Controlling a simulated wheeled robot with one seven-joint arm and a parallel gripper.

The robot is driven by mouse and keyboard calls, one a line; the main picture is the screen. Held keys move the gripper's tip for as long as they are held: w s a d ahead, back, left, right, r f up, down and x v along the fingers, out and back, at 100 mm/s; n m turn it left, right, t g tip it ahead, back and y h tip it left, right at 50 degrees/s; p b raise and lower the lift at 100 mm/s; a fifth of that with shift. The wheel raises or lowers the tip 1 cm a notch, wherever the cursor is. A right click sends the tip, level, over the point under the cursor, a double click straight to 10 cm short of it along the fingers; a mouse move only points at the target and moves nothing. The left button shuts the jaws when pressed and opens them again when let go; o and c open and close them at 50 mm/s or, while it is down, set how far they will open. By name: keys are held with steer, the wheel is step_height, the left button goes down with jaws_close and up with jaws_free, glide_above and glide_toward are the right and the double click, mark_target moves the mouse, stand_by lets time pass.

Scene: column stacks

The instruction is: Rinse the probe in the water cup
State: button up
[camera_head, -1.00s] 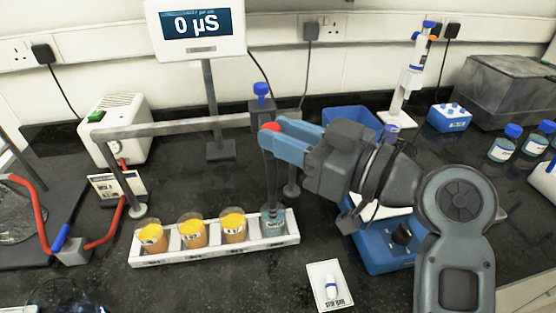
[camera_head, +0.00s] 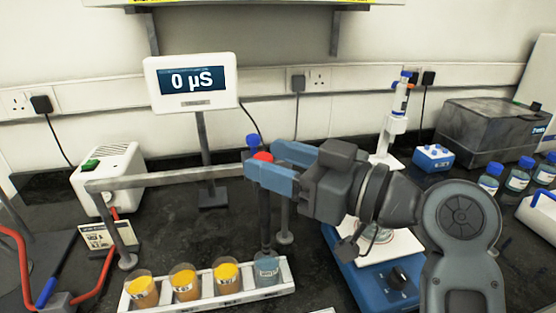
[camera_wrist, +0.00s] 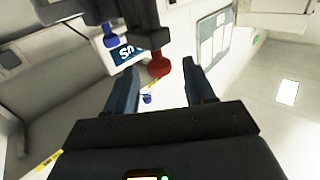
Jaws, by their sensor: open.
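The probe (camera_head: 265,222) is a dark upright rod with a red cap (camera_head: 263,157). Its lower end goes down into the water cup (camera_head: 266,268), a clear bluish cup at the right end of the white rack; the tip is hidden. My gripper (camera_head: 266,163) is open at the top of the probe, one blue finger on each side of it near the red cap. In the wrist view the red cap (camera_wrist: 159,66) shows just beyond the gap between the spread fingers. The meter (camera_head: 196,82) reads 0 µS.
Several orange-filled cups (camera_head: 184,282) stand in the white rack (camera_head: 195,301) left of the water cup. A grey bar stand (camera_head: 165,181) spans behind them. A blue-based device (camera_head: 375,285) stands right of the rack, partly under my arm. Bottles (camera_head: 518,175) stand at the far right.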

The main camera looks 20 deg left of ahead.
steer(key=b+v, duration=0.2)
steer(key=v, duration=0.5)
steer(key=shift+s+d, duration=0.15)
steer(key=shift+d, duration=0.25)
